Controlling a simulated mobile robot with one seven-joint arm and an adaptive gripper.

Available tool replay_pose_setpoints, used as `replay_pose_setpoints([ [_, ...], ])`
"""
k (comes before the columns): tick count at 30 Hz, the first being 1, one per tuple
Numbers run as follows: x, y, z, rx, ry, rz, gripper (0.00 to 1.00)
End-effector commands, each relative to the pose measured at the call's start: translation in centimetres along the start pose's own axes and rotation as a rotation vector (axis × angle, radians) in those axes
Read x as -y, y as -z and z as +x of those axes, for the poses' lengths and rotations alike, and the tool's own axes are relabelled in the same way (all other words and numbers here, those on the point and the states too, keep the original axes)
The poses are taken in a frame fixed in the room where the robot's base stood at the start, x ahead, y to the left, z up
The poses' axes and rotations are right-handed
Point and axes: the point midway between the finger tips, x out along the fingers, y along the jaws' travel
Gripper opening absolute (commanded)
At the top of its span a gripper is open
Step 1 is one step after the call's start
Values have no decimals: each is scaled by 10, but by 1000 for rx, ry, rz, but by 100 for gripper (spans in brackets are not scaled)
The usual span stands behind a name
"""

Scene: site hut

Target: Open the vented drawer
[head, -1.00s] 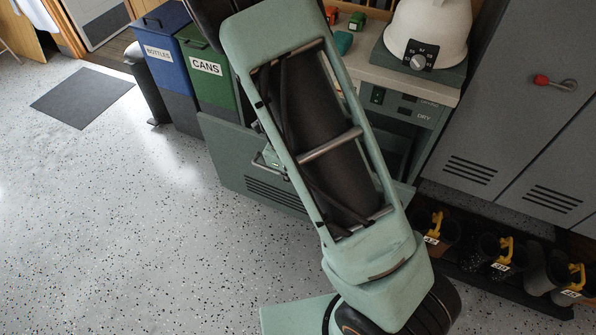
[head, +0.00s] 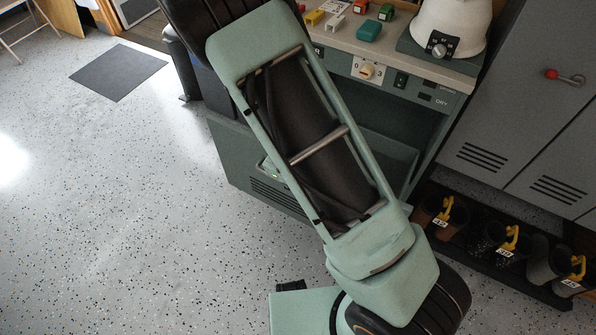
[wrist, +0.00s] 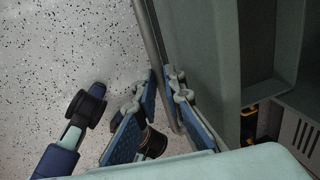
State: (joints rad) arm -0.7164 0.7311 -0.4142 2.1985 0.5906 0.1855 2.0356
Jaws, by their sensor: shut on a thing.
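The vented drawer (head: 232,150) is a grey-green drawer low in the workbench, with slots in its front. It stands pulled out, and part of its inside shows to the right of my arm. In the wrist view its front panel (wrist: 205,50) is at the upper middle, with the long bar handle (wrist: 151,35) along it. My gripper (wrist: 165,92) has its blue-padded fingers on either side of this bar, shut on it. In the head view my arm hides most of the handle and nearly all of my gripper.
The workbench top (head: 395,50) holds a white helmet (head: 445,22) on a dark base and several small coloured items. Grey lockers (head: 530,110) stand at the right, above a low rack of boots (head: 510,245). A dark mat (head: 118,72) lies far left. The speckled floor in front is clear.

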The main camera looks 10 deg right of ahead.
Motion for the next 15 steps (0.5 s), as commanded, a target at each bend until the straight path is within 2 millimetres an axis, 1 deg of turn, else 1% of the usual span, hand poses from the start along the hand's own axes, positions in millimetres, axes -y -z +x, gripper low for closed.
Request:
replay_pose_setpoints([
  [1,-8,0,-4,-2,-3,-4,0],
  [3,-17,1,-6,-3,-4,-3,0],
  [7,-32,0,-8,-2,-3,-3,0],
  [10,-38,1,-8,-2,-2,-1,0],
  [15,-42,0,-8,-1,-1,-1,0],
])
